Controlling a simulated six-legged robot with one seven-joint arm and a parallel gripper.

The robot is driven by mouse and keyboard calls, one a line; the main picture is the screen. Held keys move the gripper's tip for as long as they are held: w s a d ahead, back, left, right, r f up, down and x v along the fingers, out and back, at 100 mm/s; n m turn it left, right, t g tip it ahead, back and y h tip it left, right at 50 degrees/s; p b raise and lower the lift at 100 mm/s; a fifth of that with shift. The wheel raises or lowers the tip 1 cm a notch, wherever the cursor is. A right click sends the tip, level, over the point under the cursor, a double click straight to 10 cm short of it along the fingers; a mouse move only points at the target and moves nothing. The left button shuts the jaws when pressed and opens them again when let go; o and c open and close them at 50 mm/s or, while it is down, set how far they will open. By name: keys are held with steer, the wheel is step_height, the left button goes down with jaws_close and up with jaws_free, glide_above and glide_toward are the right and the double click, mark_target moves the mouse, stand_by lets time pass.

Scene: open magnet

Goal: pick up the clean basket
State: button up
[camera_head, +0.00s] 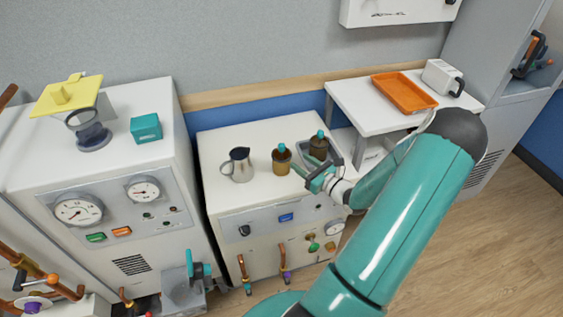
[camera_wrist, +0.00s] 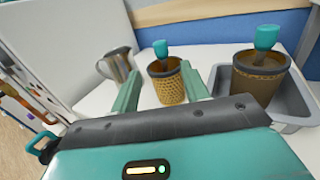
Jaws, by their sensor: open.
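A golden-brown mesh basket (camera_head: 282,164) with a teal knob on top stands upright on the white cabinet top. It also shows in the wrist view (camera_wrist: 169,88). A darker brown basket (camera_head: 319,149), also teal-knobbed, stands in a grey tray to its right and shows in the wrist view (camera_wrist: 258,76). The lighter basket has the cleaner-looking mesh. My gripper (camera_head: 308,175) is open, its two teal fingers pointing toward the lighter basket. In the wrist view the basket appears between and beyond the fingertips (camera_wrist: 160,76). Contact cannot be told.
A metal pitcher (camera_head: 239,165) stands left of the lighter basket. The grey tray (camera_wrist: 289,101) is close on the right. An orange tray (camera_head: 404,93) and a white jug (camera_head: 441,77) sit on the side table. A taller gauge cabinet (camera_head: 110,220) stands left.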

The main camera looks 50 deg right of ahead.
mark_target(284, 147)
steer(key=w, duration=0.5)
steer(key=shift+w+d, duration=0.1)
steer(key=shift+w, duration=0.05)
steer(key=shift+w+d+r, duration=0.15)
steer(key=shift+w+r, duration=0.05)
steer(key=shift+w, duration=1.15)
steer(key=shift+w+d+r, duration=0.1)
steer(key=shift+w+r, duration=0.05)
steer(key=shift+w, duration=1.15)
jaws_close()
